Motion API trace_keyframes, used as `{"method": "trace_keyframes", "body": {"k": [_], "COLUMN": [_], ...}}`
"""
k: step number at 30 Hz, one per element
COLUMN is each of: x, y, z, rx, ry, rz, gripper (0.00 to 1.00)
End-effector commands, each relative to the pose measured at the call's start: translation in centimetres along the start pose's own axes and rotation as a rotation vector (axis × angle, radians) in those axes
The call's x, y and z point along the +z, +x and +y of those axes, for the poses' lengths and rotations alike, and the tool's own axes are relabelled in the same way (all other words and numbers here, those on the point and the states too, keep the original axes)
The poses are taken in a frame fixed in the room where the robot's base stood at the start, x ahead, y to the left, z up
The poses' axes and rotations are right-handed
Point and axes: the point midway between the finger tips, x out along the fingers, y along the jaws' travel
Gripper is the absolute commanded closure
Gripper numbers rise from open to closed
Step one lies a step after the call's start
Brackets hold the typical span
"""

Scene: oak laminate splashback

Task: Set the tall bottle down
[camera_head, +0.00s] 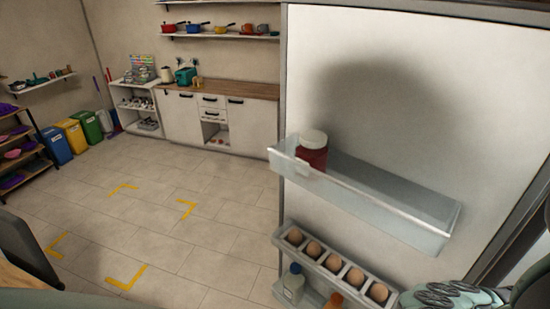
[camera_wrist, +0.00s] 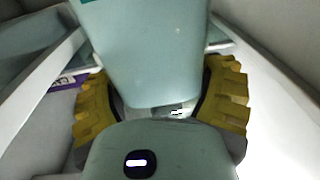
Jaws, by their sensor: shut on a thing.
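My gripper (camera_wrist: 163,98) shows in the wrist view with its two yellow ribbed fingers curved in around a held thing, which I take to be the tall bottle. Only a small pale, shiny patch (camera_wrist: 178,112) shows between the fingers. A smooth pale green form covers the top middle of this view, and I cannot tell whether it is part of the bottle or of my arm. The bottle's base and what is under it are hidden. In the head view, neither the fingers nor the held bottle can be made out.
An open fridge door carries a clear upper shelf (camera_head: 400,215) with a red jar (camera_head: 312,150) at its left end. Below are an egg rack (camera_head: 284,238) and small bottles (camera_head: 293,282). Pale fridge walls and rails lie close around the gripper. The tiled floor (camera_head: 190,245) is clear.

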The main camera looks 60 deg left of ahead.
Motion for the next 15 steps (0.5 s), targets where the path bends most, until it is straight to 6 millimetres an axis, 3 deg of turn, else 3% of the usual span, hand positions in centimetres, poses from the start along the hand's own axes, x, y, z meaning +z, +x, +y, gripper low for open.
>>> {"method": "trace_keyframes", "body": {"k": [14, 15], "x": [0.87, 0.89], "y": [-0.12, -0.16], "z": [-0.4, -0.42], "rx": [0.009, 0.008], "ry": [0.0, 0.001], "rz": [0.009, 0.006], "gripper": [0.69, 0.2]}}
